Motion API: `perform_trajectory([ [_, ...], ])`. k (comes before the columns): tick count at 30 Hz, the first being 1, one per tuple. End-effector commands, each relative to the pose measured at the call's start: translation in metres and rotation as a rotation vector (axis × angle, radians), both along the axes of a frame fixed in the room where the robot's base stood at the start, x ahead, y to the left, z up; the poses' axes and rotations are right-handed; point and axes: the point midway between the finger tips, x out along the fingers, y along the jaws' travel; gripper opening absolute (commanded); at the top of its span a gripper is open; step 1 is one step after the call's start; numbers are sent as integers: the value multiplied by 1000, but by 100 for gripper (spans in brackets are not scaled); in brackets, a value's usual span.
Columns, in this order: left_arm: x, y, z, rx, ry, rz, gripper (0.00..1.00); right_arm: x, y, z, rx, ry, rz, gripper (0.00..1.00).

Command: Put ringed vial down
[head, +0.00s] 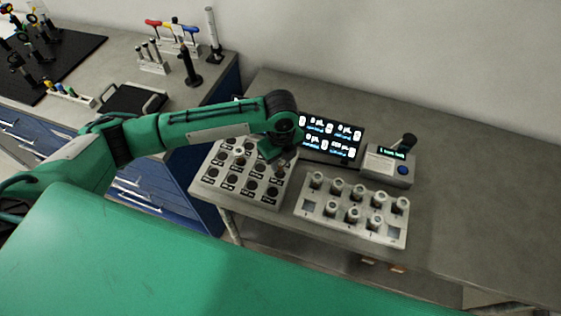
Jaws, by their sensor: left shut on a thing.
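My left gripper (282,162) is over the upper right corner of the left rack (236,200), a pale block with rows of dark round places and small labels. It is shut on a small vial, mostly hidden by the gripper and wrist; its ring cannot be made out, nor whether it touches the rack. The right rack (340,228) is a pale tray with several capped vials (352,214) standing in it and square marks at two corners. My right gripper is not in view.
A dark screen with lit panels (330,138) stands behind the racks. A small instrument (388,166) with a display and blue button is to its right. The bench (480,210) is clear on the right. A side bench (75,118) holds tools and a tray.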

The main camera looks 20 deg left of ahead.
Motion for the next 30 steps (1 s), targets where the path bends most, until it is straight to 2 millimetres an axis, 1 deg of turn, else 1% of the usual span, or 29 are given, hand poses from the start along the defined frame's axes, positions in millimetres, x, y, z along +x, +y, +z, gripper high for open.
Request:
perform_trajectory([
  [1, -1, 0, -7, 1, 4, 1, 6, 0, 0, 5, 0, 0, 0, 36],
  [3, -1, 0, -16, 2, 2, 0, 6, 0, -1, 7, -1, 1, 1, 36],
  [5, -1, 0, -21, 0, 2, 0, 6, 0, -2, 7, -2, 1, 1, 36],
  [15, 0, 0, -25, 1, 1, 0, 6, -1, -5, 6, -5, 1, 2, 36],
  [16, 0, 0, -25, 1, 1, 0, 34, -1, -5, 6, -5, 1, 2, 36],
  [18, 0, 0, -25, 1, 1, 0, 48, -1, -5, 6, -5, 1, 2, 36],
  [19, 0, 0, -25, 1, 1, 0, 50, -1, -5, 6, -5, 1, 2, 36],
  [26, 0, 0, -24, 0, 0, 0, 50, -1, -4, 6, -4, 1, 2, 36],
  [30, 1, 0, -18, -1, -2, -1, 50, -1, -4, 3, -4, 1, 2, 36],
])
